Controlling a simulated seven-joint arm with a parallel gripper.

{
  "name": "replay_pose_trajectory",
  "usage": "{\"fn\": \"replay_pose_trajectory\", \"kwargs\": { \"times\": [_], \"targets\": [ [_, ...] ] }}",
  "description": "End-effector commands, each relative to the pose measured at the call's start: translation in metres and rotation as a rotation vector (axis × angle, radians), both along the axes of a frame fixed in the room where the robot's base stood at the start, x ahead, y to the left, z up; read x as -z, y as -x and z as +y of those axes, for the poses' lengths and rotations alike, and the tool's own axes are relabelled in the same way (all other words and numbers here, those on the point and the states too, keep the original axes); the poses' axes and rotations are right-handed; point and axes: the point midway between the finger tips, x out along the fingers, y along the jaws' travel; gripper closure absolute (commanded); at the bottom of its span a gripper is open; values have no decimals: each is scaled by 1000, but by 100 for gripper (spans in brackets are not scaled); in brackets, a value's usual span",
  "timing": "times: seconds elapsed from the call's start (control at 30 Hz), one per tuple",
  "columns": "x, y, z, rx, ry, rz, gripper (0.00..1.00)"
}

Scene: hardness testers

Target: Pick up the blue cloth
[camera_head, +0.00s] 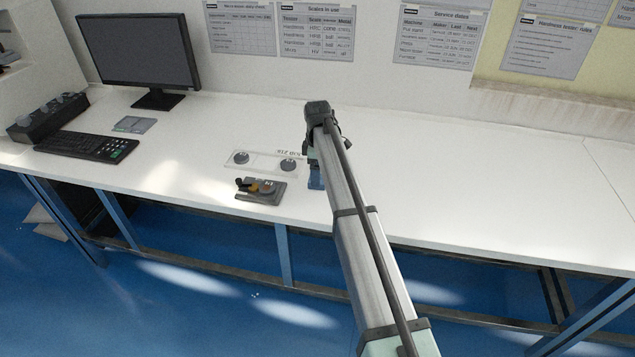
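A small patch of blue, apparently the blue cloth (315,181), shows just left of my arm near the front edge of the white table. My arm covers the rest of it. My arm reaches in from the lower right, and its dark end joint is above the table. A pale green part of my wrist (311,152) points down just above the blue patch. My fingertips are hidden, so I cannot tell whether they are open or shut, or whether they touch the cloth.
A keyboard (87,146), monitor (140,50) and grey pad (134,124) stand further left. The white table (480,190) is clear on the right.

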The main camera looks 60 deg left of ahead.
Motion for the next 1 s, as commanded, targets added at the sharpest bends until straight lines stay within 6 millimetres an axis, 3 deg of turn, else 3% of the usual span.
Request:
{"fn": "replay_pose_trajectory", "kwargs": {
  "times": [0.2, 0.47, 1.0],
  "targets": [
    [28, 0, 0, 0, 1, 1, 11],
    [32, 0, 0, 0, 0, 0, 11],
    [31, 0, 0, 0, 0, 0, 61]
  ]
}}
